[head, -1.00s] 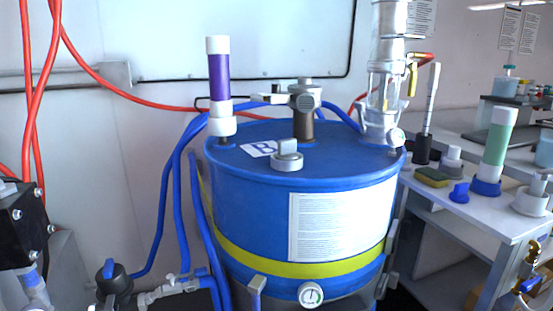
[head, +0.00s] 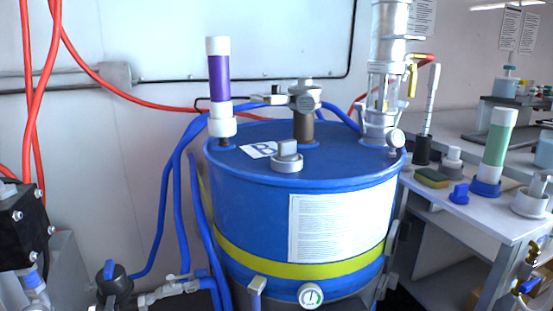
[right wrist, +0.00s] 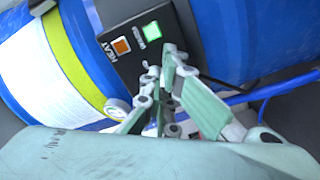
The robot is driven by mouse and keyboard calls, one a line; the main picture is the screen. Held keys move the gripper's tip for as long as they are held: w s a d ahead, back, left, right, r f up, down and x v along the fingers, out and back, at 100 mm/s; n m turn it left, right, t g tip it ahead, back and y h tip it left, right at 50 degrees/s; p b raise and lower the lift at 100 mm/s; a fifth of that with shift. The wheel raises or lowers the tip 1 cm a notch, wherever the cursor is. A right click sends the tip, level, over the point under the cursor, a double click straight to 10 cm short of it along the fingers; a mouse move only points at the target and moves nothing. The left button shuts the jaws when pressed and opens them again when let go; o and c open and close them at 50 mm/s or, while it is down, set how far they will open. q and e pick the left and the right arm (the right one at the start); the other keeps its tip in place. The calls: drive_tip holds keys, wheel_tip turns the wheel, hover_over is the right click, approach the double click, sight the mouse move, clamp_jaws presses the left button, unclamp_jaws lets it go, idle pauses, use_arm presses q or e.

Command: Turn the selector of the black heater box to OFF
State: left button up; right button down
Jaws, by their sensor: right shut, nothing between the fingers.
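The black heater box (right wrist: 178,30) shows in the right wrist view, against the blue drum. Its face carries an orange square marked HEAT (right wrist: 121,46) and a lit green square (right wrist: 152,31) with a small label beside it. My right gripper (right wrist: 168,75) is shut and empty, its fingers in front of the lower part of the box face. The selector cannot be made out; the fingers cover that part of the face. Whether the fingertips touch the box cannot be told. The heater box cannot be made out in the head view. My left gripper is in neither current view.
The blue drum (head: 250,205) with a yellow band stands in the middle of the head view. Blue hoses (head: 166,200) run down its left side. A white bench (head: 470,215) with bottles and a sponge (head: 432,178) stands at the right. A blue cable (right wrist: 275,90) passes right of my right gripper.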

drive_tip(key=x, duration=0.3)
drive_tip(key=shift+w+r, duration=0.15)
drive_tip(key=shift+w, duration=0.2)
drive_tip(key=shift+w+r, duration=0.1)
drive_tip(key=shift+r, duration=0.05)
drive_tip(key=shift+a+r, duration=0.1)
drive_tip(key=shift+a, duration=0.1)
idle(0.3)
drive_tip(key=shift+a+f, duration=0.15)
drive_tip(key=shift+f, duration=0.1)
drive_tip(key=shift+a+f, duration=0.4)
drive_tip(key=shift+f, duration=0.3)
idle(0.3)
